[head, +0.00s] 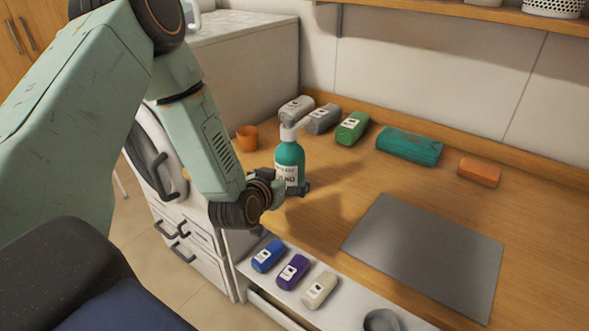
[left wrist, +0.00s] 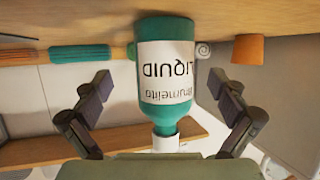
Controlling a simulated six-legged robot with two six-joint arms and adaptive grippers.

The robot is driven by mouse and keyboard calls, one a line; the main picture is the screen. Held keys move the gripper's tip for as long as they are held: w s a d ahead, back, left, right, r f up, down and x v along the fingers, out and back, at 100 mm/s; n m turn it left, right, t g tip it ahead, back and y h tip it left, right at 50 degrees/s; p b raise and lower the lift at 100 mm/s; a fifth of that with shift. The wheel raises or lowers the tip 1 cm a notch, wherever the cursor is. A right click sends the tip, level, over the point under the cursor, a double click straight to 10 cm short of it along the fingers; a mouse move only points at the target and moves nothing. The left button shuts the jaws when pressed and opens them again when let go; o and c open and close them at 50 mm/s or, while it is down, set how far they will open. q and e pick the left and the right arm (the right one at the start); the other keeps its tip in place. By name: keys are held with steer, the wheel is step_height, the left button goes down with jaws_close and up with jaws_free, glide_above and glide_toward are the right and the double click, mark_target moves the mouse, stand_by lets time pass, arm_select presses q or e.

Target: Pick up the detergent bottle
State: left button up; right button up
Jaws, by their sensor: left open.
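The detergent bottle (head: 289,158) is teal with a white label and a pale pump top. It stands upright on the wooden counter in the head view. My left gripper (head: 285,190) is low beside it at its near side. In the left wrist view, which is upside down, the bottle (left wrist: 167,112) with its "LIQUID" label lies in the middle, between the two spread fingers of my left gripper (left wrist: 159,84). The fingers are open, with visible gaps to the bottle on both sides. My right gripper is not in view.
An orange cup (head: 247,138) stands left of the bottle. A green bottle (head: 352,128), a teal roll (head: 408,146) and an orange block (head: 479,172) lie behind and right. Blue (head: 268,256), purple (head: 292,271) and beige (head: 319,290) containers lie on the front ledge. A grey board (head: 425,250) lies right.

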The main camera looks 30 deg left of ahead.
mark_target(284, 177)
arm_select(q)
steer(key=w+a+f, duration=0.1)
steer(key=w, duration=0.1)
steer(key=shift+w+a+f, duration=0.3)
steer(key=shift+a+f, duration=0.05)
steer(key=shift+f, duration=0.05)
steer(key=shift+w+f, duration=0.1)
steer(key=shift+w, duration=0.15)
steer(key=shift+w+d, duration=0.1)
steer(key=shift+d, duration=0.45)
steer(key=shift+a, duration=0.4)
steer(key=c, duration=0.5)
steer(key=shift+d, duration=0.3)
steer(key=c, duration=0.6)
steer(key=shift+a, duration=0.25)
steer(key=c, duration=0.4)
steer(key=shift+d, duration=0.1)
steer(key=c, duration=0.3)
steer(key=shift+w+r, duration=0.1)
steer(key=shift+r, duration=0.15)
steer(key=shift+c, duration=0.2)
